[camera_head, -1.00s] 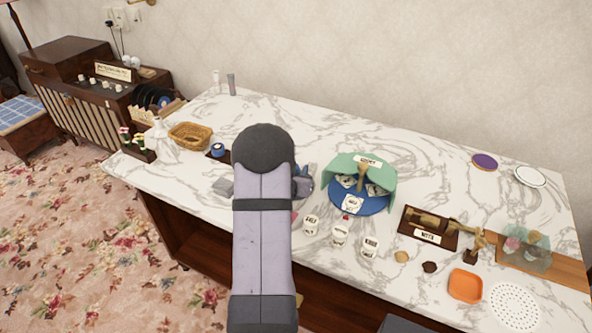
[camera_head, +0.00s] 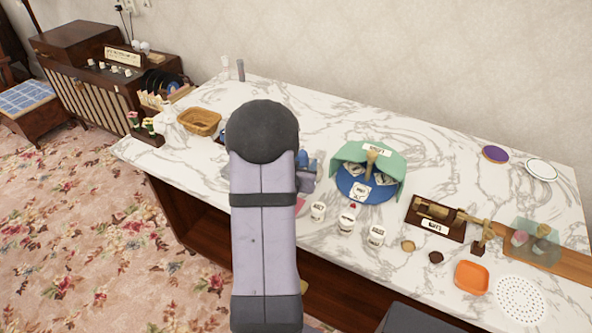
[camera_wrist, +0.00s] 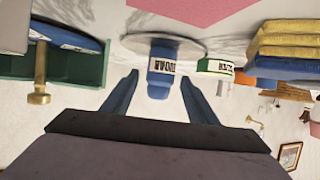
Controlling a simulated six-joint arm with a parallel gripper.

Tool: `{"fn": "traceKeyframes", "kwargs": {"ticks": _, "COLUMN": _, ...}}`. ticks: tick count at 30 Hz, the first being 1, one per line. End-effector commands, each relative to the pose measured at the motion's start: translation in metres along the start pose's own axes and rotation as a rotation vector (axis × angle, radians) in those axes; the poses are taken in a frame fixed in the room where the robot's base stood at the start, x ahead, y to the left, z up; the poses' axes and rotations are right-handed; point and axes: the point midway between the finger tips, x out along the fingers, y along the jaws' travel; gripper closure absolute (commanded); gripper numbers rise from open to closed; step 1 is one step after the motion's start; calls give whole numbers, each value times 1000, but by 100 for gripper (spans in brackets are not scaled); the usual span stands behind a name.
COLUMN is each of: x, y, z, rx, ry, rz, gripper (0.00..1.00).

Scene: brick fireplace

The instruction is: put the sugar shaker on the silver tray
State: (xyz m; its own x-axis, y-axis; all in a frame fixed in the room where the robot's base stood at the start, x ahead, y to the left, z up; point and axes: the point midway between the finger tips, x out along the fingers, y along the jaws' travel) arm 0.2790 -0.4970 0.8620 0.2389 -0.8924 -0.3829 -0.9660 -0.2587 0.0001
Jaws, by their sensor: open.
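In the wrist view, which looks upside down, a blue shaker with a white label (camera_wrist: 160,64) stands upright on a round grey-silver tray (camera_wrist: 193,46). The label is hard to read, but this appears to be the sugar shaker. My gripper (camera_wrist: 161,78) is open, with one dark blue finger on each side of the shaker. A gap shows between the fingers and its sides. In the head view my own arm hides the tray, and I cannot tell the shaker from the blue parts beside my arm.
A green-and-white labelled container (camera_wrist: 215,67) stands beside the tray, near stacked yellow and blue cloths (camera_wrist: 290,45). A blue round plate with a green screen (camera_head: 384,163) is right of my arm. Several white labelled cups (camera_head: 346,222) stand in front.

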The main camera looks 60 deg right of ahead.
Motion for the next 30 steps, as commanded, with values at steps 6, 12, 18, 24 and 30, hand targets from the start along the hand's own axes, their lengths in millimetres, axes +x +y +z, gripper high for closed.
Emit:
{"fn": "traceKeyframes", "kwargs": {"ticks": 6, "x": -34, "y": -1, "z": -1, "rx": 0, "ry": 2, "rz": -2, "gripper": 47}}
{"fn": "traceKeyframes", "kwargs": {"ticks": 12, "x": -50, "y": 0, "z": 0, "rx": 0, "ry": 1, "rz": -1, "gripper": 47}}
{"fn": "traceKeyframes", "kwargs": {"ticks": 18, "x": -54, "y": 0, "z": 0, "rx": 0, "ry": 1, "rz": -1, "gripper": 47}}
{"fn": "traceKeyframes", "kwargs": {"ticks": 24, "x": -54, "y": 0, "z": 0, "rx": 0, "ry": 0, "rz": 0, "gripper": 47}}
{"fn": "traceKeyframes", "kwargs": {"ticks": 30, "x": -55, "y": -2, "z": 0, "rx": -1, "ry": -2, "rz": -5, "gripper": 47}}
